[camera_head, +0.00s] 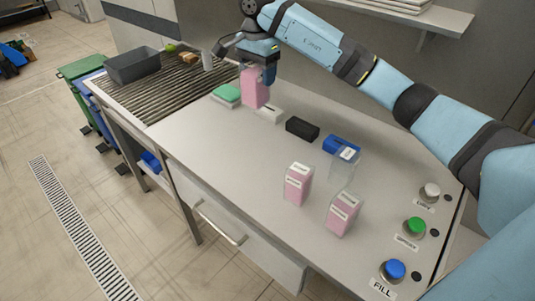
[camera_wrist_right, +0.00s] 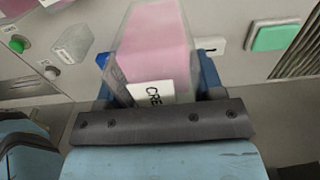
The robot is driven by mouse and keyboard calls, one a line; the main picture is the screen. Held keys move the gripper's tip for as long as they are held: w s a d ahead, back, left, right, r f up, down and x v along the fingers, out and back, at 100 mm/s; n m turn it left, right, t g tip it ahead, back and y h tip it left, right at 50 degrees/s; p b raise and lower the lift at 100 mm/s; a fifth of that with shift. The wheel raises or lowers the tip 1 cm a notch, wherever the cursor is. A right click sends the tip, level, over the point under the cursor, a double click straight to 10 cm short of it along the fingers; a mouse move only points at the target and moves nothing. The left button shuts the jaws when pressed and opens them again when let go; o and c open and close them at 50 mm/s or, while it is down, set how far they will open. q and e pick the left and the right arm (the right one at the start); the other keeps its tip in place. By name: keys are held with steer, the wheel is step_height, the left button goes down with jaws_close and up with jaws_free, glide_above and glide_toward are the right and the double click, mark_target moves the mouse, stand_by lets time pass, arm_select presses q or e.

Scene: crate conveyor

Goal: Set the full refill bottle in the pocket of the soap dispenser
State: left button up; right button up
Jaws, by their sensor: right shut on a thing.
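In the right wrist view the same bottle (camera_wrist_right: 158,42) stands between the blue fingers, with a label partly reading "CRE". Two more pink-filled, labelled bottles stand on the table, one at the left (camera_head: 298,186) and one nearer (camera_head: 341,216). A clear, empty-looking bottle (camera_head: 343,169) stands behind them. I cannot tell which item is the soap dispenser; its pocket is not clearly visible. My left gripper is not in view.
A white piece (camera_head: 268,115), black block (camera_head: 302,128) and blue item (camera_head: 340,145) line the table's back. A conveyor with a grey crate (camera_head: 132,68) is at the left; buttons (camera_head: 414,227) line the right. The table's front left is clear.

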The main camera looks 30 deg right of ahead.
step_height(320, 180, down, 20)
steer(key=shift+r+p, duration=0.15)
steer(key=shift+p, duration=0.6)
steer(key=shift+w, duration=0.1)
steer(key=o, duration=1.1)
